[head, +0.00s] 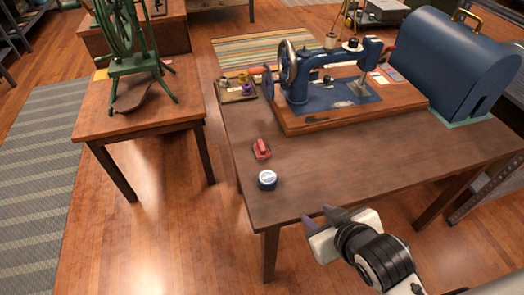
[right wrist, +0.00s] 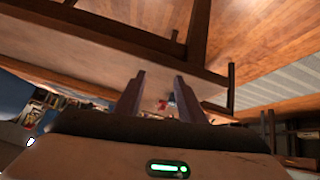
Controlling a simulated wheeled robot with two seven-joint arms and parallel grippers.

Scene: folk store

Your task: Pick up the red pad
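The red pad (head: 261,148) is a small red piece lying on the wooden table (head: 240,202), near its left edge. It also shows small and far off between my fingers in the right wrist view (right wrist: 162,104). My right gripper (head: 320,217) is at the table's front edge, to the lower right of the pad and apart from it. In the right wrist view its two fingers (right wrist: 158,95) stand apart with nothing held. My left gripper is not in view.
Behind are a small tray of spools (head: 236,97), a blue sewing machine (head: 318,85) on a wooden base, and a blue case (head: 455,62). The table's front middle is clear.

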